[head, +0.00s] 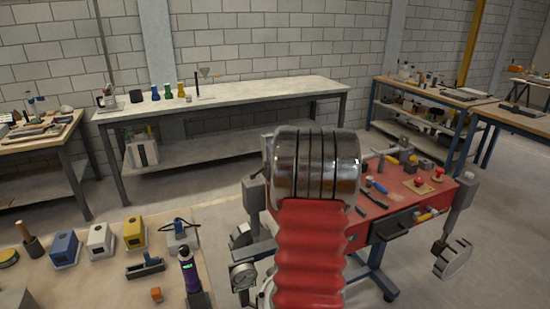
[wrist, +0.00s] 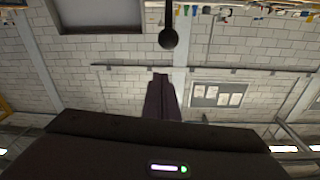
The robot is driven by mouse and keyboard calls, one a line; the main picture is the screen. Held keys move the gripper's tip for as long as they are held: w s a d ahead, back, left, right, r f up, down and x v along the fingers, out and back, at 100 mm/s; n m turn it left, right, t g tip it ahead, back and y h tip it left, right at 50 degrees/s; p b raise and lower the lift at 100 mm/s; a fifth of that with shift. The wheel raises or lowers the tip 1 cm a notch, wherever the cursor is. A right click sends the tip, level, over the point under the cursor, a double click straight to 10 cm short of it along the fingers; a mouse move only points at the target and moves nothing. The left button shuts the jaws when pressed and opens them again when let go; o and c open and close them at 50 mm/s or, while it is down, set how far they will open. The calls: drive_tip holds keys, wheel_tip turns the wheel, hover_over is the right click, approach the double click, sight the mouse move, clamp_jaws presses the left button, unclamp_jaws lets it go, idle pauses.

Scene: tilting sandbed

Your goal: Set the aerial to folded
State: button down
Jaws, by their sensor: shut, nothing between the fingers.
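A thin dark rod with a round ball at its end (wrist: 168,38), which looks like the aerial, comes in from the top edge of the wrist view. Its base is out of frame, and I cannot make it out in the head view. My gripper (wrist: 163,78) shows in the wrist view as dark fingers close together, shut and empty. The ball is in line with the fingertips in the picture, with a visible gap between them; I cannot tell the depth. In the head view my red ribbed arm and its metal end fill the middle, and the gripper is hidden.
A wooden table (head: 95,288) at lower left holds coloured boxes, tools and a purple-and-black device (head: 190,275). A red workbench (head: 405,207) with tools stands right of my arm. A long bench (head: 250,93) with bottles lines the wall. Grey floor shows between them.

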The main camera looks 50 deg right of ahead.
drive_tip(key=f, duration=0.2)
drive_tip(key=a+f, duration=0.1)
drive_tip(key=f, duration=0.1)
drive_tip(key=shift+s, duration=0.15)
idle(0.4)
